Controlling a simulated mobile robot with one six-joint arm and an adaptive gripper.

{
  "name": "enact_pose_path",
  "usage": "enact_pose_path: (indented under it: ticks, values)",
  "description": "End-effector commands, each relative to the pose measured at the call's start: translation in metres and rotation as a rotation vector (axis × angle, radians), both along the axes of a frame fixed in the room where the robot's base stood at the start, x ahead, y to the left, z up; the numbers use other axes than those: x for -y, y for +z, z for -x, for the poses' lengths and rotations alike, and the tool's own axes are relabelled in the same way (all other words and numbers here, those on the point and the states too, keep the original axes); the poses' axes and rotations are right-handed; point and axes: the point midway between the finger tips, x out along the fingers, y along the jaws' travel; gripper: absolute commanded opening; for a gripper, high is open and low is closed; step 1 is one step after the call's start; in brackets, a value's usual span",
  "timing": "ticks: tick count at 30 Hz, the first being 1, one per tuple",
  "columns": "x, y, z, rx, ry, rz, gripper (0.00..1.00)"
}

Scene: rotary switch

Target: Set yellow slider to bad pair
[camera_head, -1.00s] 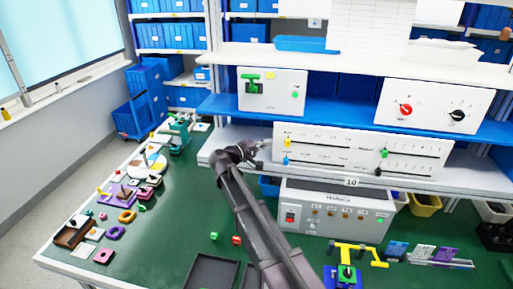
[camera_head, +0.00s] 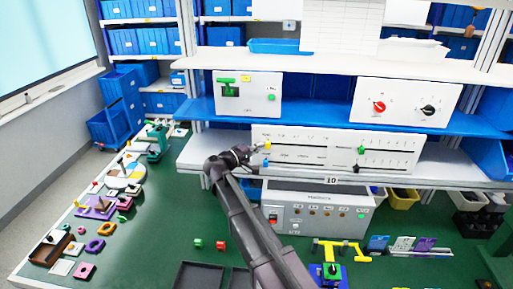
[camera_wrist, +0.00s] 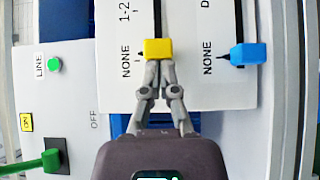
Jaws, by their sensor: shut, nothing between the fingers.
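The yellow slider (camera_head: 267,146) sits at the left end of the upper slot on the white slider panel (camera_head: 300,134). In the wrist view the yellow slider (camera_wrist: 158,48) is beside the word NONE. My gripper (camera_head: 257,149) is just left of it in the head view. In the wrist view my gripper's fingertips (camera_wrist: 160,64) are together, empty, and right against or very close to the yellow knob's near side; contact is not certain. The bad pair label is not readable.
A blue slider (camera_wrist: 248,54) sits on the parallel slot, also by NONE. Green (camera_head: 361,149) and black (camera_head: 356,168) sliders are farther right on the panel. A switch box (camera_head: 247,94) stands on the shelf above. A power unit (camera_head: 318,208) stands below.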

Motion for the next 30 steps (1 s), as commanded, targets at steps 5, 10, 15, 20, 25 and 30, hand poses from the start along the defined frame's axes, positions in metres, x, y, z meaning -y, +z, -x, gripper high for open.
enact_pose_path:
  ticks: [5,10,15,20,25,30]
  values:
    - [0.029,0.000,0.003,0.000,-0.004,0.000,0.00]
    - [0.041,0.000,0.003,0.000,-0.002,0.000,0.00]
    - [0.041,0.000,0.002,0.000,-0.002,0.000,0.00]
    - [0.041,0.000,0.002,0.000,-0.001,0.000,0.00]
    - [0.037,0.000,0.001,0.000,-0.001,0.000,0.00]
    - [0.026,0.000,0.000,0.000,-0.002,0.000,0.00]
